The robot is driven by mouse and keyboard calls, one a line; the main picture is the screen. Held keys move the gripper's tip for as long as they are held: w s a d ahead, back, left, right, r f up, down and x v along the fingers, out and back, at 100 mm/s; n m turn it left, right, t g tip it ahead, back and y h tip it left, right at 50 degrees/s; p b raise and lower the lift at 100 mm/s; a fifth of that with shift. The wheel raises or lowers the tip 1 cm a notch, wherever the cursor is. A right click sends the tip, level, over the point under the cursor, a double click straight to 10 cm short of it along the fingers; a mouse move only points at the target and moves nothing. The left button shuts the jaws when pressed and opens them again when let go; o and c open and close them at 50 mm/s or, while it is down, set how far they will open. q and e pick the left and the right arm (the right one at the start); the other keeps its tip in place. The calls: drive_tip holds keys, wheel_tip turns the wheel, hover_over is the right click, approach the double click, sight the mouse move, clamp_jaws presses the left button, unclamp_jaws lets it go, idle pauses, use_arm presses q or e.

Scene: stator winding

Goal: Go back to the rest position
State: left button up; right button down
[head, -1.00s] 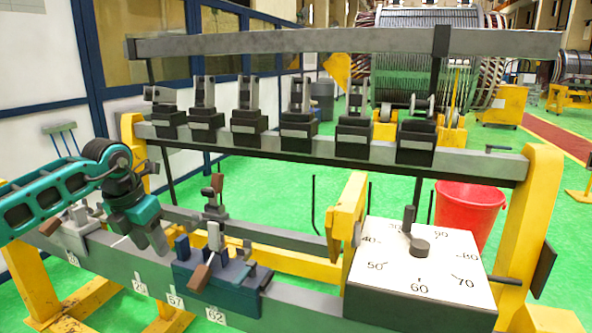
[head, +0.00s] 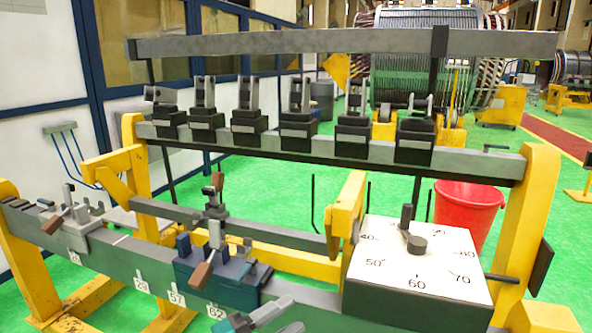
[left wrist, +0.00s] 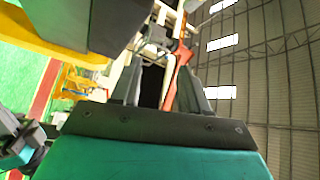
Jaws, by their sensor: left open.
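My left gripper (head: 278,317) shows at the bottom edge of the head view, partly cut off, with its teal body below the picture. Its two grey fingers are apart and nothing shows between them. It is in front of the grey lower beam (head: 115,262), to the right of the blue clamp block (head: 225,275) with the brown handle. In the left wrist view my left gripper (left wrist: 155,88) has its dark fingers spread, with a blurred red part behind them.
A white dial box (head: 420,268) stands right of the gripper. A grey clamp (head: 70,228) sits on the beam's left. Several black clamps (head: 300,125) line the rear beam. Yellow posts (head: 535,210) frame the rig, and a red bucket (head: 467,207) stands behind the dial box.

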use_arm(q)
drive_tip(key=s+a+f+n+y, duration=0.7)
drive_tip(key=s+f+n, duration=0.1)
drive_tip(key=f+n, duration=0.2)
drive_tip(key=s+a+f+n+y, duration=0.7)
drive_tip(key=s+a+f+n, duration=0.1)
drive_tip(key=f+n, duration=0.3)
drive_tip(key=shift+s+a+n+y, duration=0.3)
drive_tip(key=shift+s+n, duration=0.1)
drive_tip(key=shift+n, duration=0.4)
